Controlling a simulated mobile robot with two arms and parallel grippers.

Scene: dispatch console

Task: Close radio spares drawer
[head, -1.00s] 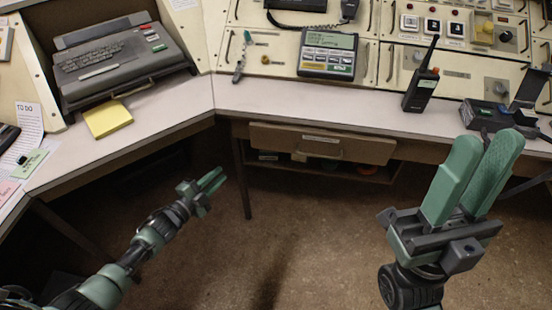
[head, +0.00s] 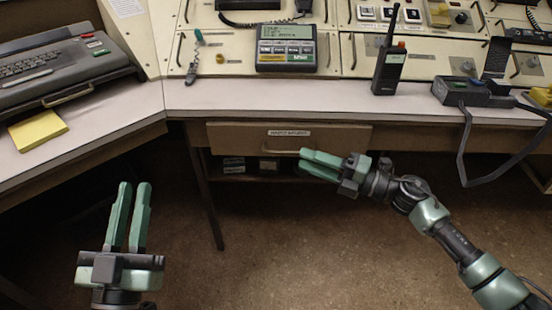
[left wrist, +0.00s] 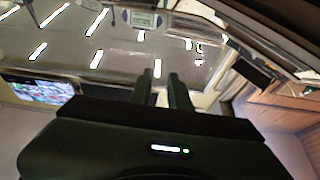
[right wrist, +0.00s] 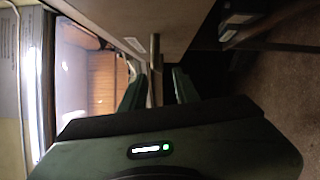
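The drawer (head: 240,137) sits under the desk top, with a pale label on its brown front. Its label is too small to read surely, and I cannot tell how far it stands out. My right gripper (head: 303,162) is at the drawer's lower front edge, its fingers pointing left in the head view. In the right wrist view, the drawer front (right wrist: 175,25) is close, and its handle bar (right wrist: 155,55) shows between and just beyond the parted fingers; contact is unclear. My left gripper (head: 131,186) is empty, pointing up, fingers slightly apart, away from the drawer.
A low shelf with small labelled boxes (head: 233,165) lies beneath the drawer. A desk leg (head: 205,195) stands left of it. The desk top (head: 270,95) carries a handheld radio (head: 389,68) and a yellow pad (head: 37,130). A dark cable (head: 465,150) hangs at the right. The floor in front is clear.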

